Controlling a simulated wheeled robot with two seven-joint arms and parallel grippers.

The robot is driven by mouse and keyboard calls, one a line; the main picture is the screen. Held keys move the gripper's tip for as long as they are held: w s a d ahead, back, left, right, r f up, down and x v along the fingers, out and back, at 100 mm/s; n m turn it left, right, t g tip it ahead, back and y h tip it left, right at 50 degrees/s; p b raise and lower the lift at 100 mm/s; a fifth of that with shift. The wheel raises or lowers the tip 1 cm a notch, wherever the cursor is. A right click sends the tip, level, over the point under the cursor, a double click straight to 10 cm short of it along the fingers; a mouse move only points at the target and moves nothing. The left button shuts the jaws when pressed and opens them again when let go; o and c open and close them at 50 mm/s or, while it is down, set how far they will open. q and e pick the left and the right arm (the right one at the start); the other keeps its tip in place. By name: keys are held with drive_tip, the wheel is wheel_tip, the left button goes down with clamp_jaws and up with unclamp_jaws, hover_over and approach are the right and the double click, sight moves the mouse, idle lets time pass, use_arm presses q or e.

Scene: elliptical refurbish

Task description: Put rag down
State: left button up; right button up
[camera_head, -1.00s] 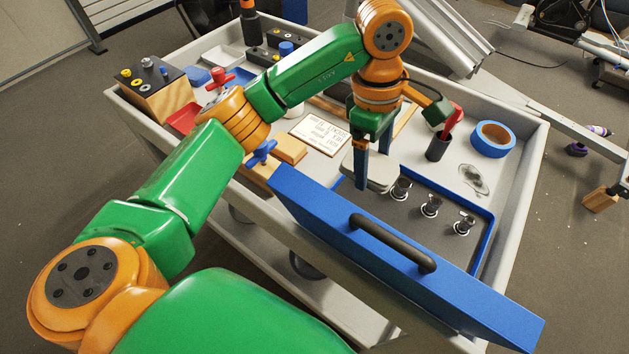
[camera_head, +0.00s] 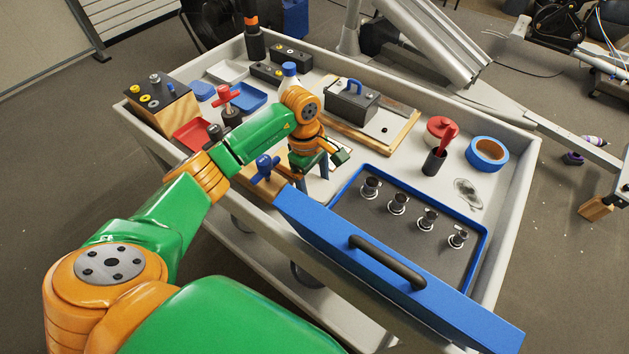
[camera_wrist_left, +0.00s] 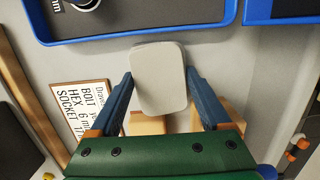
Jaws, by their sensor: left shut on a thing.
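The rag is a pale grey, flat pad with rounded corners (camera_wrist_left: 158,95), in the left wrist view between the two fingers of my left gripper (camera_wrist_left: 159,76). My left gripper is shut on it. In the head view my left gripper (camera_head: 311,182) points down over the cart, left of the blue drawer tray; the rag is mostly hidden there by the fingers and arm. My right gripper is not in view.
The open blue drawer (camera_head: 395,270) holds several metal sockets. A printed label card (camera_wrist_left: 82,108) and wooden blocks (camera_wrist_left: 148,125) lie close to the rag.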

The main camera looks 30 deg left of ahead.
sight(309, 183)
use_arm(q)
drive_tip(key=shift+f, duration=0.15)
drive_tip(key=o, duration=1.1)
drive_tip(key=shift+o, duration=0.2)
drive_tip(key=shift+r, duration=0.2)
wheel_tip(309, 183, up, 12)
drive_tip(key=a, duration=0.1)
drive_tip(key=shift+a, duration=0.3)
drive_tip(key=shift+f, duration=0.1)
